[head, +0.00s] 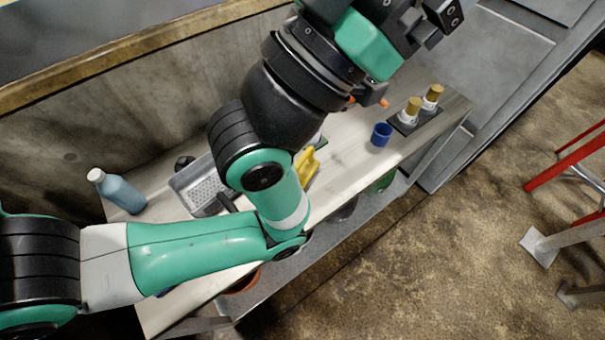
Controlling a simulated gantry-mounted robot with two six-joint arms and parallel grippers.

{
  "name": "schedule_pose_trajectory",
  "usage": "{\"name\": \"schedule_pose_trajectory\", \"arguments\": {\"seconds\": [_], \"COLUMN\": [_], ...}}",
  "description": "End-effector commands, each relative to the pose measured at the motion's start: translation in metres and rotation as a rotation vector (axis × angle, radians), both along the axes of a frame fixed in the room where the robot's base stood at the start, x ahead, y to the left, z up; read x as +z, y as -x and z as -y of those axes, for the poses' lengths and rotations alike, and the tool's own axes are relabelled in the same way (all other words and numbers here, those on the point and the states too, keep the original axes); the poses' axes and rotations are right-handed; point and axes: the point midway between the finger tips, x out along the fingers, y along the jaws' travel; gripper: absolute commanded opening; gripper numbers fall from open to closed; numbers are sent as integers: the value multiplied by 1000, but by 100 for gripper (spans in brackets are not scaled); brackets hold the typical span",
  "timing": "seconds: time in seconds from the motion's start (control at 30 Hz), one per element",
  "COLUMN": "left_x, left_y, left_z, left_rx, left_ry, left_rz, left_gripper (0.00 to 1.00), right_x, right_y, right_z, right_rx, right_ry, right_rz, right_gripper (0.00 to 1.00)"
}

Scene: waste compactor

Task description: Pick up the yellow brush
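The yellow brush (307,167) lies on the narrow workbench (345,155), near its middle. My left arm's forearm crosses in front and hides part of it. My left gripper (428,22) is high at the top of the head view, up and to the right of the brush and well apart from it. Its black finger parts run near the top edge, and I cannot tell whether they are open or shut. I see nothing held in it. My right gripper is not in view.
A grey perforated tray (203,182) and a blue-grey bottle (119,191) stand left of the brush. A blue cup (381,134) and two cork-topped bottles (421,105) stand to the right. A wall backs the bench. Red-legged furniture (565,160) stands at the far right.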

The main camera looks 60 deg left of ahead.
Motion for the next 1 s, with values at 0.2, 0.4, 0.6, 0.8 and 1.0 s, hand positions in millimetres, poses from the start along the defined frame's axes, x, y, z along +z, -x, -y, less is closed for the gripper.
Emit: {"name": "schedule_pose_trajectory", "arguments": {"seconds": [0.2, 0.4, 0.6, 0.8, 1.0], "left_x": [0, 0, 0, 0, 6], "left_y": [0, 0, 0, 0, 0], "left_z": [0, 0, 0, 0, 0], "left_rx": [0, 0, 0, 0, 0], "left_ry": [0, 0, 0, 0, 0], "left_rz": [0, -1, -1, -1, -2], "left_gripper": [92, 92, 72, 57, 57], "right_x": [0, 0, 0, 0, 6], "right_y": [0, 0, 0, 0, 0], "right_z": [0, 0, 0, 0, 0], "right_rx": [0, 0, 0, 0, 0], "right_ry": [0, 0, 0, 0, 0], "right_rz": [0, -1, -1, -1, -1], "right_gripper": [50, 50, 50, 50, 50]}}
